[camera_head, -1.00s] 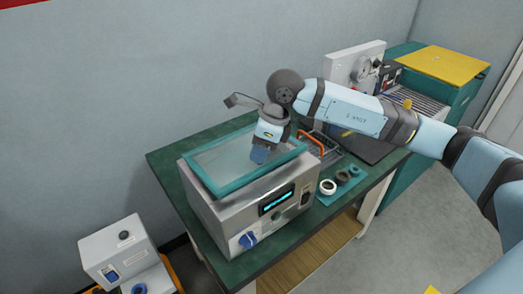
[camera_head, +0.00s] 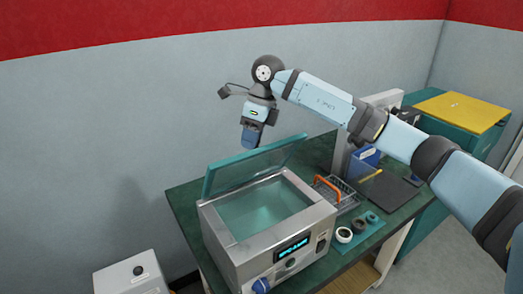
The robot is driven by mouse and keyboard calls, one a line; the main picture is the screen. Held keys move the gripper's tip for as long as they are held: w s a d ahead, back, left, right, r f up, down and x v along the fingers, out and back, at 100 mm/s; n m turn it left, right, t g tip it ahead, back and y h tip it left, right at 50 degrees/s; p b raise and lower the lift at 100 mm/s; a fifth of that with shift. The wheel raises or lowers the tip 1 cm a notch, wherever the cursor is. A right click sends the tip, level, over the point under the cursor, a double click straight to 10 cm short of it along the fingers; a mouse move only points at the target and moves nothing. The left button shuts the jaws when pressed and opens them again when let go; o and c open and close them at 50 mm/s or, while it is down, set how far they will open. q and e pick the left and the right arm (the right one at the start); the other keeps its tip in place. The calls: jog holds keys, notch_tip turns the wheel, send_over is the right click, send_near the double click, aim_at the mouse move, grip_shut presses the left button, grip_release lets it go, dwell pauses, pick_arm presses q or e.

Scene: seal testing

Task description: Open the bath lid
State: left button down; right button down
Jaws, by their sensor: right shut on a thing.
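The bath (camera_head: 311,228) is a grey metal box with a lit display, standing on the green table. Its teal-framed clear lid (camera_head: 208,183) is raised and tilted up along the back side. The basin (camera_head: 262,208) is uncovered and looks teal inside. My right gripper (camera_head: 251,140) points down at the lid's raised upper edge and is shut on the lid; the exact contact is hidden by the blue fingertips. My left gripper is not in view.
A wire basket with an orange handle (camera_head: 328,187) stands right of the bath. Several rings, one white (camera_head: 344,235), lie on a teal mat. A dark plate (camera_head: 391,190) lies farther right. A white device (camera_head: 131,276) stands at lower left.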

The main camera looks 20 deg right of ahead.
jog(key=w+g, duration=0.1)
jog(key=w+g+p, duration=0.1)
jog(key=w, duration=0.1)
jog(key=w+g+p, duration=0.1)
jog(key=w, duration=0.1)
jog(key=shift+w+a+f+m+h, duration=0.15)
jog(key=shift+a+m+h, duration=0.1)
jog(key=shift+m+h, duration=0.05)
jog(key=c, duration=0.8)
grip_release()
jog(key=shift+d+f, duration=0.1)
jog(key=shift+o, duration=0.2)
jog(key=shift+w+d, duration=0.15)
jog(key=shift+w, duration=0.05)
jog(key=shift+r, duration=0.2)
